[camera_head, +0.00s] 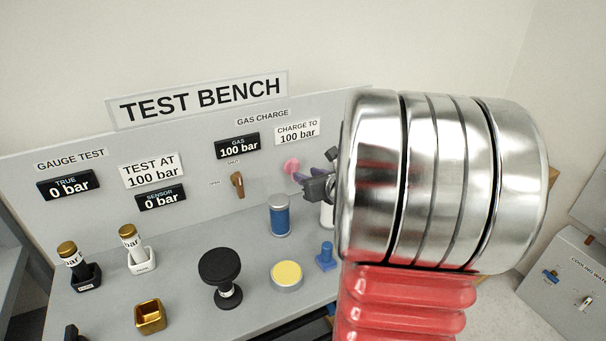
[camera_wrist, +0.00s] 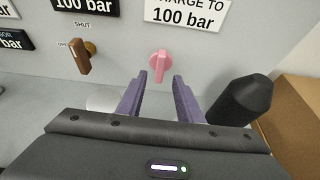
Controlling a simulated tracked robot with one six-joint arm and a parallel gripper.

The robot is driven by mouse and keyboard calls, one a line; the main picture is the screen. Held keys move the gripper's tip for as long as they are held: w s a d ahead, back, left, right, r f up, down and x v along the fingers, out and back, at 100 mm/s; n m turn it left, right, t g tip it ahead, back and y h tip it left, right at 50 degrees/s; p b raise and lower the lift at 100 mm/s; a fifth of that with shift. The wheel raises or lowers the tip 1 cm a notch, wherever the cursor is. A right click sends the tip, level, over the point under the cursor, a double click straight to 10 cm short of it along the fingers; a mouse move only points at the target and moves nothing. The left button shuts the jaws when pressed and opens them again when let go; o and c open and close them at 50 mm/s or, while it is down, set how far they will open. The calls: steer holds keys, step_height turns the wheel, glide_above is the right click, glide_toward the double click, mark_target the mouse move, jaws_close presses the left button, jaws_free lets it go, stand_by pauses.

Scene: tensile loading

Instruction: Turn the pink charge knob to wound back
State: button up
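The pink charge knob (camera_wrist: 160,65) sits on the grey bench panel, below the sign reading "CHARGE TO 100 bar". Its grip looks roughly upright in the wrist view. In the head view the knob (camera_head: 291,166) shows just left of my gripper (camera_head: 308,180). In the wrist view my gripper (camera_wrist: 160,82) is open, with its two purple fingers apart below and either side of the knob. I see nothing between the fingers, and I cannot tell whether they touch the knob. My arm's metal wrist hides the panel to the right in the head view.
A brown gas handle (camera_wrist: 82,57) is left of the knob. A black rounded object (camera_wrist: 243,98) stands close to the right finger. A blue cylinder (camera_head: 280,216), a yellow-topped disc (camera_head: 286,275) and a black round knob (camera_head: 220,268) stand on the bench below.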

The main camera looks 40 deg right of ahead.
steer(key=v, duration=0.7)
stand_by(0.6)
steer(key=w+a+r+n+g+y, duration=0.2)
steer(key=a+n+y, duration=0.5)
steer(key=a+n, duration=1.35)
steer(key=s+a+f+n+g+h, duration=0.1)
steer(key=s+a+n+g+h, duration=0.2)
steer(key=s+a+n, duration=1)
steer(key=n+g, duration=0.2)
steer(key=n, duration=0.4)
steer(key=shift+s, duration=0.3)
steer(key=shift+a+f, duration=0.1)
steer(key=shift+f, duration=0.05)
